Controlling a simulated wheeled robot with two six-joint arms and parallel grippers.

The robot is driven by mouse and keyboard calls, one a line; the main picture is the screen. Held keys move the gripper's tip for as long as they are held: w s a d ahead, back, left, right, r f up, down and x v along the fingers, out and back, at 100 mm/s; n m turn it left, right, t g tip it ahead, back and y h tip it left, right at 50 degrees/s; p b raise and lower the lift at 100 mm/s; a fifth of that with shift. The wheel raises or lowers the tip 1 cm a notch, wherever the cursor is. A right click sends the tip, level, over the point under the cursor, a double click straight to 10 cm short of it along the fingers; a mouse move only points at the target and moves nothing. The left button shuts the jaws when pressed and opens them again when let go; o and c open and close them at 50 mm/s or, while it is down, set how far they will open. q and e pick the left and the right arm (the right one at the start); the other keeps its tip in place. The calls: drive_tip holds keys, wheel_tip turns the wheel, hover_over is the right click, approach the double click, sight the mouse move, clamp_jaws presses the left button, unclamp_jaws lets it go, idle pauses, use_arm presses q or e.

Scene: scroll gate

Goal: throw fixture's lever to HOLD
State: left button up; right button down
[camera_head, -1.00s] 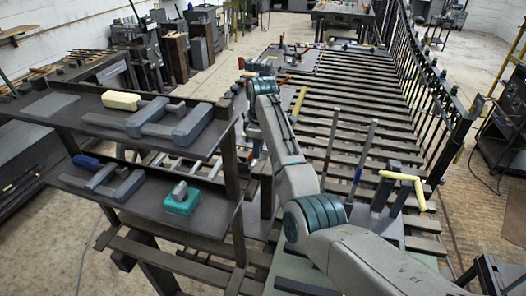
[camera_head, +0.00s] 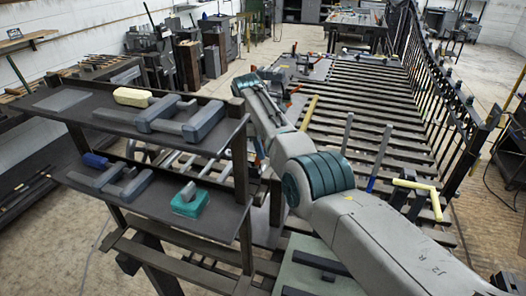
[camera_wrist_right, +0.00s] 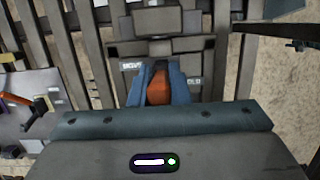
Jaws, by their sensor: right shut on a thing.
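In the right wrist view my right gripper (camera_wrist_right: 159,72) has its two blue fingers closed on the fixture's orange-red lever handle (camera_wrist_right: 158,90). The handle stands between the fingers and is partly covered by them. The grey fixture (camera_wrist_right: 155,47) lies beyond it, with a white label on each side of the lever. The right label (camera_wrist_right: 193,82) shows "OLD", its first letter hidden by a finger; the left label (camera_wrist_right: 132,65) is too blurred to read surely. In the head view my right arm reaches to the far end of the slatted table, its gripper hardly distinguishable. My left gripper is not seen.
A two-tier shelf (camera_head: 85,118) with clamps and a teal block (camera_head: 190,203) stands at the left. The slatted table (camera_head: 375,95) has upright posts and a yellow-handled bar (camera_head: 418,187). A dark railing (camera_head: 440,75) lines its right side.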

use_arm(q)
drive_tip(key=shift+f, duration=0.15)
use_arm(e)
drive_tip(key=shift+a+f, duration=0.1)
idle(0.4)
drive_tip(key=c, duration=1.4)
unclamp_jaws()
drive_tip(key=shift+o, duration=0.2)
